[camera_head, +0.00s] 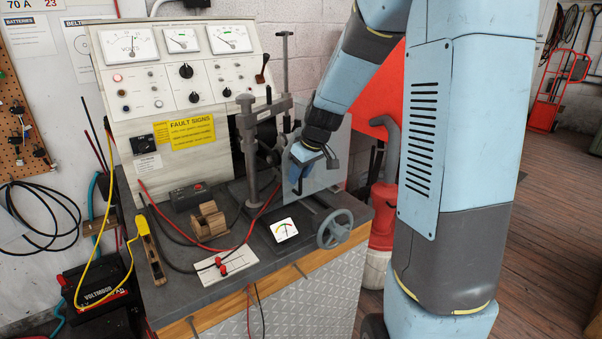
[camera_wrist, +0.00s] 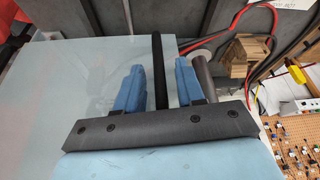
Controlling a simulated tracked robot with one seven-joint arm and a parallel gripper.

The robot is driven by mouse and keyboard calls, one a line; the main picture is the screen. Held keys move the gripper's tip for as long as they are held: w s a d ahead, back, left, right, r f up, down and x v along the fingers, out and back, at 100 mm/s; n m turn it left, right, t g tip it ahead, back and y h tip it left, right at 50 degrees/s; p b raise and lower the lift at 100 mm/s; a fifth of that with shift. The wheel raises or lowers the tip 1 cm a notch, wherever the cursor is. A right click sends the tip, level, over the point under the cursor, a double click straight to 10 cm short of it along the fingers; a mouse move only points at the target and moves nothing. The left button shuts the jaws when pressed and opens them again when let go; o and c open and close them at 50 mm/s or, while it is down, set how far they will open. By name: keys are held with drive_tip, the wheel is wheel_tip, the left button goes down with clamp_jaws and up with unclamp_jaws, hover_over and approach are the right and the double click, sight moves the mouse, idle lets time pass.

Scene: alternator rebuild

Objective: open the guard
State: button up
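The guard is a clear, see-through panel (camera_head: 335,140) standing upright at the right front of the bench machine. In the wrist view the panel (camera_wrist: 75,85) fills the left side as a pale sheet. A black bar, which looks like the guard's handle (camera_wrist: 160,60), runs between my fingers. My gripper (camera_head: 303,165) is at the panel's front. In the wrist view my gripper (camera_wrist: 158,72) has its two blue fingers apart, one on each side of the bar, with small gaps visible. The bar's lower end is hidden behind my gripper's dark palm plate.
A steel post with a clamp (camera_head: 248,150) stands left of the guard, and a grey handwheel (camera_head: 335,228) sits below it. A small gauge (camera_head: 284,230), a wooden block (camera_head: 209,220) and loose red and black leads lie on the bench top. A red machine (camera_head: 384,205) stands right of the bench.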

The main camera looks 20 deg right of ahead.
drive_tip(key=shift+c, duration=0.3)
clamp_jaws()
idle(0.4)
